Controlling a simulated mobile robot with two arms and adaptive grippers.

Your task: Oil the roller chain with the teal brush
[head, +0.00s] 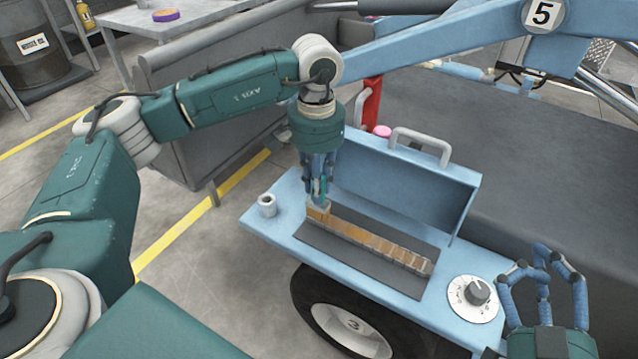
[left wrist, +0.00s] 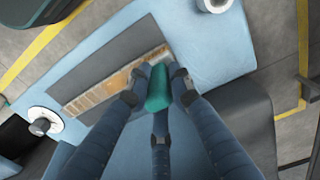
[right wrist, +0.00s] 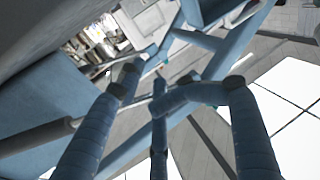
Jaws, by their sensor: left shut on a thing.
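The roller chain (head: 372,241) lies straight along a dark grey mat (head: 330,248) on the blue cart top. Its left part looks more orange-brown than its right end. My left gripper (head: 318,190) points down over the chain's left end and is shut on the teal brush (head: 324,188). In the left wrist view the teal brush handle (left wrist: 158,88) sits between the fingers, over one end of the chain (left wrist: 108,92). The bristles reach the chain's left end, but contact is hard to tell. My right gripper (head: 543,265) is open and empty, fingers up, beside the dial.
A small white cup (head: 267,205) stands at the cart top's left. A white dial with a grey knob (head: 476,293) is at the right. A raised blue panel with a grey handle (head: 420,140) stands behind the mat.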

